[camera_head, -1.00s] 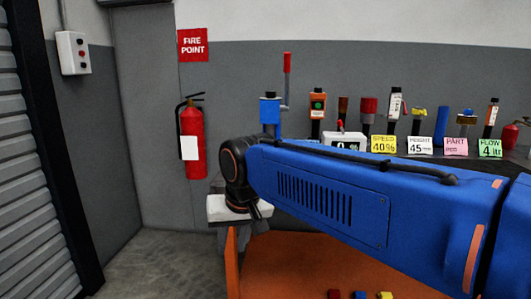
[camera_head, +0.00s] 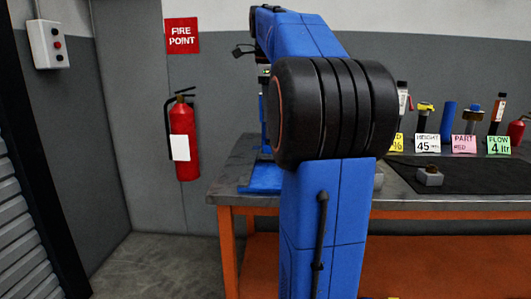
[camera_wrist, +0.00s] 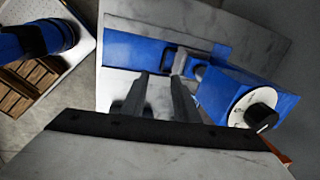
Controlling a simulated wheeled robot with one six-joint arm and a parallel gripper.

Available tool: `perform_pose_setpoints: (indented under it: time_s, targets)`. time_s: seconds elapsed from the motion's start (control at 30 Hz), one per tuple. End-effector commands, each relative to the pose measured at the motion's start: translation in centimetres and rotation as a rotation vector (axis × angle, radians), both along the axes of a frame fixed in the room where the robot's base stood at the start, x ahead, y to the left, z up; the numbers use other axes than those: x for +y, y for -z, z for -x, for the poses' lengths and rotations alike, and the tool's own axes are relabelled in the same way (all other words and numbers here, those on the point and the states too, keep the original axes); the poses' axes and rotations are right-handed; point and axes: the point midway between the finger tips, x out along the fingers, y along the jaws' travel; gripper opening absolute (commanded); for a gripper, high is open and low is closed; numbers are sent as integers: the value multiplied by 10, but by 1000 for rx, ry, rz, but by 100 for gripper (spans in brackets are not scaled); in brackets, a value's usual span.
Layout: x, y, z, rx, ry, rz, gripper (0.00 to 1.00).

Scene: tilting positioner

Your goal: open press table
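The blue bench device stands at the left end of the workbench. In the head view only its blue base (camera_head: 262,178) and a strip of its upright show, and my arm hides the rest, including any lever. In the wrist view a blue plate (camera_wrist: 125,48), a metal bracket and a blue housing with a white dial and black knob (camera_wrist: 262,117) lie below and beyond the fingers. My gripper (camera_wrist: 160,82) is open, its two grey fingers apart with nothing seen between them. The right finger is close to the bracket; I cannot tell if they touch.
The workbench (camera_head: 232,172) has a steel top and orange frame. Tools and label cards, such as the pink card (camera_head: 463,144), stand along its back right. A small grey block (camera_head: 430,176) sits on a black mat. A fire extinguisher (camera_head: 183,135) hangs left. The floor left of the bench is clear.

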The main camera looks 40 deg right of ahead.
Motion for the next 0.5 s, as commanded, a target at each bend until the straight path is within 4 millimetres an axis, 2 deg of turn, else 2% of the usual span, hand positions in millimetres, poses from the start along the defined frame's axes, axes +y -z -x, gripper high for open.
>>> perform_pose_setpoints:
  time_s: [0.1,0.23,0.5]
  targets:
    - [-13,-5,0,-3,63,-8,28]
    - [-15,0,-1,-2,76,-11,28]
    - [-19,41,-5,1,73,-12,28]
